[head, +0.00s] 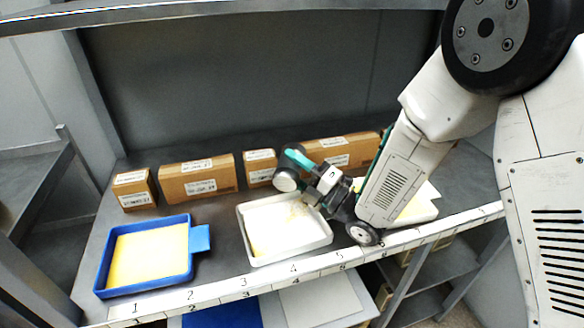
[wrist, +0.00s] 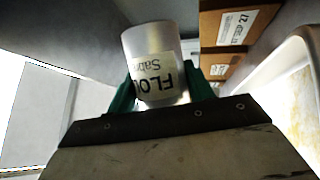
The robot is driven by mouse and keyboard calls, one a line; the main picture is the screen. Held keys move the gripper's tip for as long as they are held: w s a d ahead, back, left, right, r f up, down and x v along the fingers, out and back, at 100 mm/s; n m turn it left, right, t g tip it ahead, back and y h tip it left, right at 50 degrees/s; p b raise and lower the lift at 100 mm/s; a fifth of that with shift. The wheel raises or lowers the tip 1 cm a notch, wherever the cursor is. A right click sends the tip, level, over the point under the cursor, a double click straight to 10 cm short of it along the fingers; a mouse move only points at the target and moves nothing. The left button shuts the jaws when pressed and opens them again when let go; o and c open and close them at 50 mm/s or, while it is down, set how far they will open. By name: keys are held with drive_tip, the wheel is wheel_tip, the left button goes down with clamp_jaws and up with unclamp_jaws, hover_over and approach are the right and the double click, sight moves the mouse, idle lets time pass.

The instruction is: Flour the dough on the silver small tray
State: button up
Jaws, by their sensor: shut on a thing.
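My gripper (head: 297,164) is shut on a white flour shaker (head: 286,181) above the back right part of the middle pale tray (head: 256,262). In the wrist view the shaker (wrist: 148,47) sits between the green fingers, with its label reading "FLO" upside down. It appears tipped over. The dough (head: 272,235) in the middle tray is mostly white with flour. Some yellow shows at its lower left and pale specks lie near the gripper. The gripper hides part of the tray's back right side.
A blue tray (head: 100,285) with bare yellow dough (head: 150,255) stands at the left. Another pale tray (head: 425,213) with dough stands at the right, partly behind my arm. Several cardboard boxes (head: 198,178) line the back. A numbered strip (head: 240,283) runs along the front edge.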

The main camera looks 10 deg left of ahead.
drive_tip(key=shift+s, duration=0.9)
